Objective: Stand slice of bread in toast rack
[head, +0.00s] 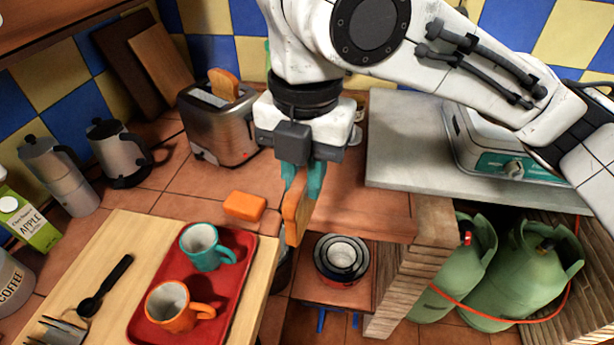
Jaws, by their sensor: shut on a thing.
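My gripper (302,180), with teal fingertips, is shut on a brown-crusted slice of bread (295,212). The slice hangs upright, nearly edge-on to the view, in the air by the front edge of the tiled counter. Another slice of bread (224,84) stands in a slot of the silver toaster (218,128), to the left of my gripper. I cannot make out a toast rack. My arm and gripper hide part of the counter behind them.
A wooden table (126,250) at the front left bears a red tray (233,300) with a teal mug (205,247) and an orange mug (175,306). An orange block (245,206) lies on the counter. Stacked bowls (341,258) and green gas bottles (520,275) stand lower down.

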